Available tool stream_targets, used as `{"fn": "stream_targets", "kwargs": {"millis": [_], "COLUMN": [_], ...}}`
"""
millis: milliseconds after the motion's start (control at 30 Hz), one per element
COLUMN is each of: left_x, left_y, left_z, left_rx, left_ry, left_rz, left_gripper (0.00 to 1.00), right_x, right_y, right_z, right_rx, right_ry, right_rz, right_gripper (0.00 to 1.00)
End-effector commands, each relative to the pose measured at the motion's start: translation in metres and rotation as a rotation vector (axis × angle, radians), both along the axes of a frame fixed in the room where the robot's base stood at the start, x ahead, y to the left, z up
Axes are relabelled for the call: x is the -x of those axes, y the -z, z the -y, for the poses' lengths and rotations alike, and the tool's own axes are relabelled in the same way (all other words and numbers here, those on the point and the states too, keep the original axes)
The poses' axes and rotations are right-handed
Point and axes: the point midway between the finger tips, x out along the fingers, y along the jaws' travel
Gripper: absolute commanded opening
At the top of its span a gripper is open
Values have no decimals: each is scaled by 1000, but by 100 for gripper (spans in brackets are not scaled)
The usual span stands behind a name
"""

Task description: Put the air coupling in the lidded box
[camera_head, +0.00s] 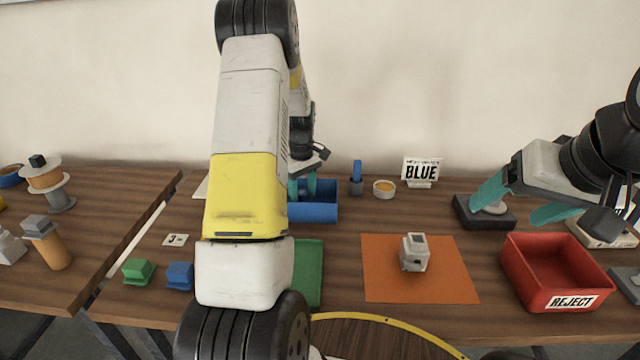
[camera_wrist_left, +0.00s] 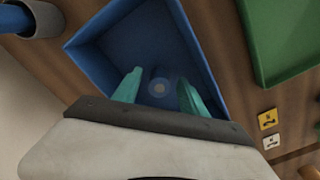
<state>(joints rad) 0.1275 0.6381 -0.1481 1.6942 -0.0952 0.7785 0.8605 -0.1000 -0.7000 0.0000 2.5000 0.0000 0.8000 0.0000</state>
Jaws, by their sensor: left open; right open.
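A blue open-topped box (camera_head: 326,212) stands behind the green tray, partly hidden by my left arm. My left gripper (camera_head: 302,188) is open over it, its teal fingers pointing down into the box. No lid shows on this box. My right gripper (camera_head: 522,203) is open above a black block with a grey round top (camera_head: 490,208). I cannot tell which container is the lidded box.
A grey-white block (camera_head: 414,253) sits on an orange mat (camera_head: 380,285). A red REJECT bin (camera_head: 520,268) stands front right. A green tray (camera_head: 310,270), green block (camera_head: 138,270) and blue block (camera_head: 180,275) are at left. A BLUE sign (camera_head: 421,171) and orange-filled dish (camera_head: 384,188) stand behind.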

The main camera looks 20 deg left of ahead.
Motion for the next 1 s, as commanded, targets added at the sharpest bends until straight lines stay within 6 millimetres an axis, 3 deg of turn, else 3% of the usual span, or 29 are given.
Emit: {"fn": "stream_targets", "kwargs": {"millis": [500,767,867,1000], "left_x": [-1,1,10,35], "left_y": [-97,-123,-140,-176], "left_z": [0,2,9,29], "left_rx": [0,2,11,30], "left_ry": [0,10,49,162], "left_rz": [4,8,33,102], "left_gripper": [50,50,50,50], "right_x": [0,0,0,0], "right_y": [0,0,0,0], "right_z": [0,0,0,0], "right_rx": [0,0,0,0], "right_ry": [0,0,0,0], "right_rz": [0,0,0,0], "right_gripper": [78,78,78,78]}}
